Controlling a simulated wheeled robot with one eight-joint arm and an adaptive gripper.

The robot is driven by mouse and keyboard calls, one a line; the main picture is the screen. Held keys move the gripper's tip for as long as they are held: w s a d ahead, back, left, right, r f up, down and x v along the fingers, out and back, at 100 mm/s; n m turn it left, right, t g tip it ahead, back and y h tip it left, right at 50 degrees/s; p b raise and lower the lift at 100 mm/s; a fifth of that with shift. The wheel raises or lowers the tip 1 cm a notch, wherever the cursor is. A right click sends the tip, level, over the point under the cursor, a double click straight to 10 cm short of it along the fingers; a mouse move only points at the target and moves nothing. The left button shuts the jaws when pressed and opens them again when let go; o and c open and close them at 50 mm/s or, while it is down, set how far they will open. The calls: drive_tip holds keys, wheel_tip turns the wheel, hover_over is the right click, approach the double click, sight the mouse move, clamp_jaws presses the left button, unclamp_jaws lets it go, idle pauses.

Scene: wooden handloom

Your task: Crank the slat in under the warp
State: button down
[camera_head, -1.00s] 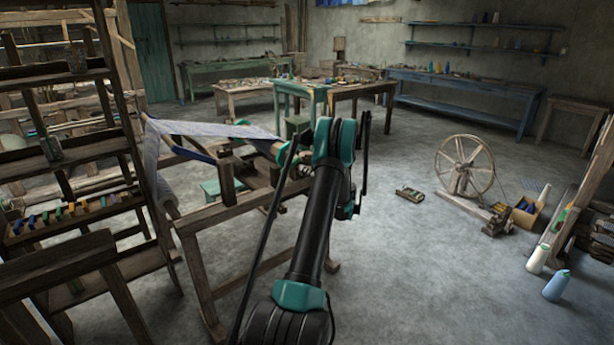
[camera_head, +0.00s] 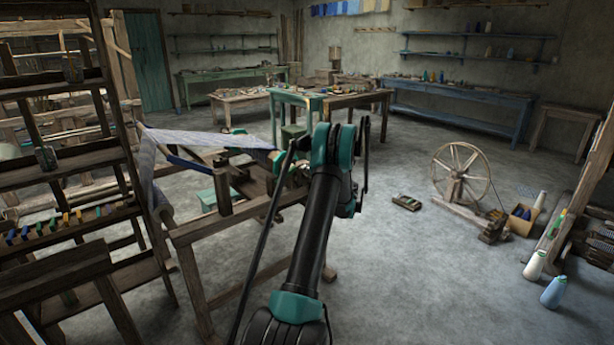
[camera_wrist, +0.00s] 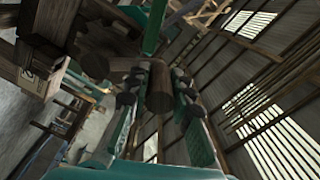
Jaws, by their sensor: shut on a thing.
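The handloom (camera_head: 190,235) stands left of my arm in the head view. The pale blue-white warp (camera_head: 205,138) stretches over its top, with a roll of cloth hanging at its near left end. A dark blue bar (camera_head: 188,162) lies slanting beneath the warp's edge; I cannot tell whether it is the slat. In the wrist view, my gripper (camera_wrist: 158,84) is shut on a round wooden handle (camera_wrist: 160,92), which sits between its two fingers. I take this for the crank handle. In the head view my arm hides the gripper and the crank.
A dark wooden shelf rack (camera_head: 75,190) with coloured pieces stands close on the left. A spinning wheel (camera_head: 462,172) and bottles (camera_head: 553,291) stand on the right. Tables (camera_head: 345,103) stand behind. The floor right of my arm is largely clear.

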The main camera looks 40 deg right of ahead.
drive_tip(key=shift+w+d+r+m, duration=0.1)
drive_tip(key=shift+d+r+m, duration=0.2)
drive_tip(key=shift+d+m, duration=0.7)
drive_tip(key=shift+w+d+r+m, duration=0.1)
drive_tip(key=shift+d+r+m, duration=0.2)
drive_tip(key=shift+d+m, duration=0.7)
drive_tip(key=shift+d+r+m, duration=0.3)
drive_tip(key=shift+d+m, duration=0.5)
drive_tip(key=shift+m, duration=0.4)
drive_tip(key=shift+d, duration=0.2)
drive_tip(key=c, duration=1.3)
unclamp_jaws()
drive_tip(key=shift+s, duration=0.1)
drive_tip(key=s, duration=0.8)
drive_tip(key=s+d, duration=0.1)
drive_tip(key=s, duration=0.2)
drive_tip(key=shift+s, duration=0.4)
